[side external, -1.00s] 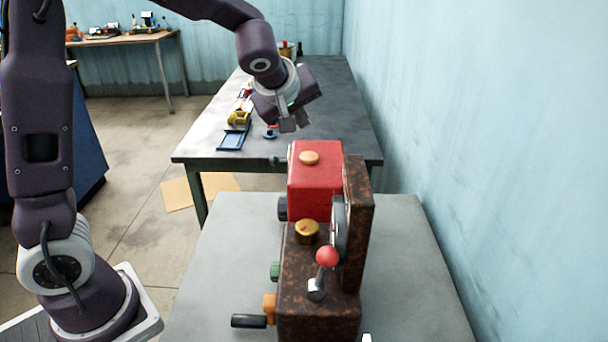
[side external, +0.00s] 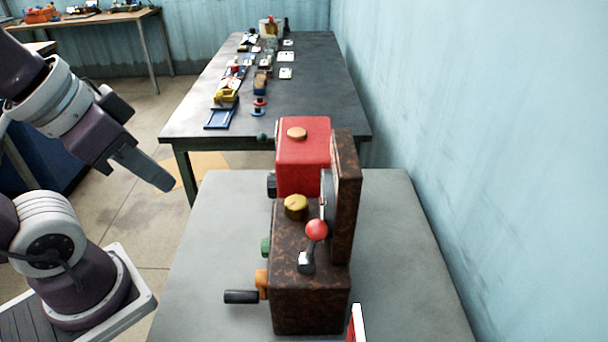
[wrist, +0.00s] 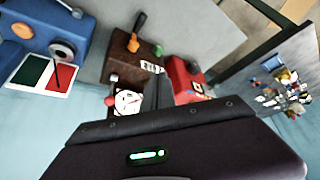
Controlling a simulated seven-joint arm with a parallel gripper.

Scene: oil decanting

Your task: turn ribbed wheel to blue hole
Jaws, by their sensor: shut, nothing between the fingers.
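A rusty brown machine (side external: 310,300) stands on the near grey table, with a red box (side external: 303,165) behind it. A ribbed brass-yellow knob (side external: 296,207) sits on its top. A green knob (side external: 266,247) and a dark knob (side external: 271,185) stick out on the left side. I cannot tell for sure which of these is the ribbed wheel, and I make out no blue hole. My gripper (side external: 167,185) is shut and empty, in the air left of the machine and apart from it. The wrist view also shows the brown machine (wrist: 112,67) and red box (wrist: 186,82).
A red-balled lever (side external: 316,230), a black-handled crank (side external: 241,296) and an upright rusty panel (side external: 345,200) stick out from the machine. A far table (side external: 330,90) holds many small items. In the wrist view, a blue device (wrist: 45,35) stands beside a red-and-green card (wrist: 45,75).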

